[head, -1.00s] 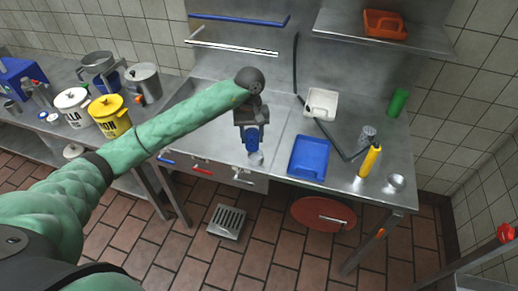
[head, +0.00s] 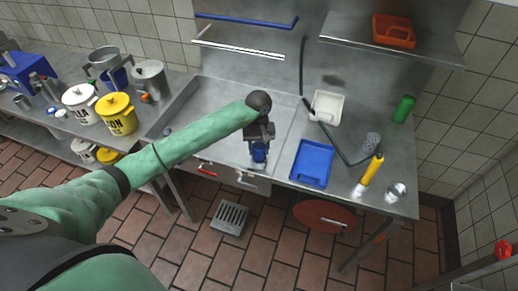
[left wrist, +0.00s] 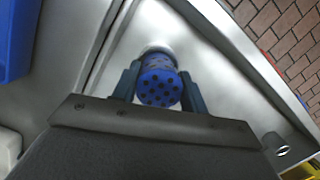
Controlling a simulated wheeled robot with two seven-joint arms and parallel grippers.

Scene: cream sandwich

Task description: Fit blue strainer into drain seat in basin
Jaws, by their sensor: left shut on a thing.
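The blue strainer (left wrist: 158,82), a perforated cup, is between the fingers of my left gripper (left wrist: 158,92), which is shut on it. In the head view my left gripper (head: 260,146) points down over the front of the steel basin (head: 215,110), with the strainer (head: 259,153) below it. My right gripper is not in view.
A blue tray (head: 312,163) lies right of the basin, with a white container (head: 327,106), yellow bottle (head: 371,171) and green cylinder (head: 403,109) beyond. Pots, including a yellow one (head: 117,113), stand left. A shelf (head: 350,35) overhangs the back right.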

